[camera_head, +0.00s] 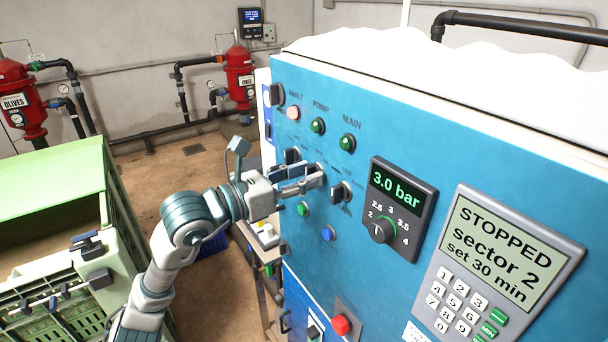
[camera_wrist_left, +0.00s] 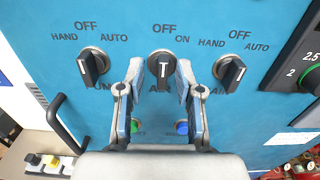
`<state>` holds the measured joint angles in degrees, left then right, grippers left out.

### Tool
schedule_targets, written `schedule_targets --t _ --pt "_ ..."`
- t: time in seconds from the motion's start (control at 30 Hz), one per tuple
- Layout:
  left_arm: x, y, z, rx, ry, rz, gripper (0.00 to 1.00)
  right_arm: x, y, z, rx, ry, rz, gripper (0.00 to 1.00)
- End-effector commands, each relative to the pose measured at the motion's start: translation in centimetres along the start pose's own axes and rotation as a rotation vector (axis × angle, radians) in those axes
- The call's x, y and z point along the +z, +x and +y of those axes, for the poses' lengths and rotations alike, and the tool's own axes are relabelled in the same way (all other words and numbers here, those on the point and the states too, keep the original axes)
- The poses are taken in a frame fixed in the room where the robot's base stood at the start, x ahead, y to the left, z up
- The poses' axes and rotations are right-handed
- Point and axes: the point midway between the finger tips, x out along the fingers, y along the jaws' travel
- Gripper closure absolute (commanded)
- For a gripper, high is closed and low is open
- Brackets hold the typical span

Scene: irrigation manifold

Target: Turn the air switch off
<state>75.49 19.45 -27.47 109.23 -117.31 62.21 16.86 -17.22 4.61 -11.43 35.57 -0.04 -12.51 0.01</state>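The air switch (camera_wrist_left: 163,68) is the middle of three black rotary knobs on the blue panel in the left wrist view. Its white mark points straight up, at OFF; ON is printed to the upper right. The label under it is partly covered by my fingers. My left gripper (camera_wrist_left: 160,82) is open, with one finger on each side of the knob and gaps showing between. In the head view my left gripper (camera_head: 316,176) reaches the panel and hides most of this switch. My right gripper is not in view.
A HAND-OFF-AUTO knob stands on each side, the left one (camera_wrist_left: 88,66) and the right one (camera_wrist_left: 231,72). The pressure display (camera_head: 395,205) reads 3.0 bar, right of the switches. A red button (camera_head: 341,325) is lower down. A green crate (camera_head: 60,190) stands at the left.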

Motion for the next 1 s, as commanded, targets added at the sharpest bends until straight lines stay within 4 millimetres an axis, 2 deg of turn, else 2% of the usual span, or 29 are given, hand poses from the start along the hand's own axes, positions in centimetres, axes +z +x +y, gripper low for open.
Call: schedule_targets --t 0.17,0.4,0.53,0.7,1.0 --pt "-0.1 -2.7 0.2 0.004 0.003 -0.001 0.65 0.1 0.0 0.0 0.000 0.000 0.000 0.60" --pt "-0.1 -8.1 0.3 0.005 0.000 -0.001 0.65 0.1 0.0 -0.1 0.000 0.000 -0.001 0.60" --pt "-0.1 -10.1 0.4 0.004 -0.001 -0.001 0.65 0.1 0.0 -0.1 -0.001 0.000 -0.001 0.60" --pt "-0.1 -11.4 0.3 0.003 -0.002 -0.001 0.65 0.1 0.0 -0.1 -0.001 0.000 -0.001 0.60" --pt "-0.1 -11.4 0.2 0.001 -0.002 -0.001 0.65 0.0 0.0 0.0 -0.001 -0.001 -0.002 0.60"
